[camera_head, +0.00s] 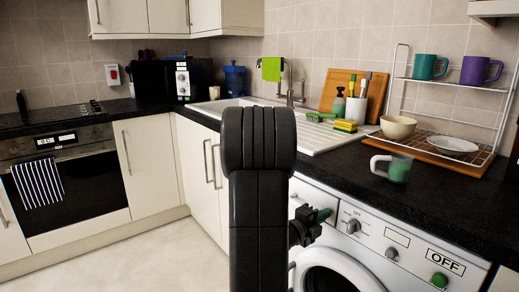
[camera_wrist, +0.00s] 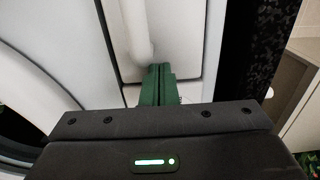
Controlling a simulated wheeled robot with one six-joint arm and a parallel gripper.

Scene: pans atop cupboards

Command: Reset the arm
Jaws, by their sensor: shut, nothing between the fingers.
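My gripper (camera_head: 321,215) shows to the right of my dark arm, in front of the upper left of the white washing machine (camera_head: 405,240). In the wrist view its green fingers (camera_wrist: 156,84) are together and empty. They point at a white panel (camera_wrist: 185,45) with a raised rounded bar, close to their tips. I cannot tell whether they touch it. My arm hides part of the cupboards and the machine's left side in the head view.
The black worktop (camera_head: 350,160) overhangs the machine. The sink (camera_head: 225,105) lies behind. The oven (camera_head: 62,175) is at left. The floor (camera_head: 160,255) at front left is clear.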

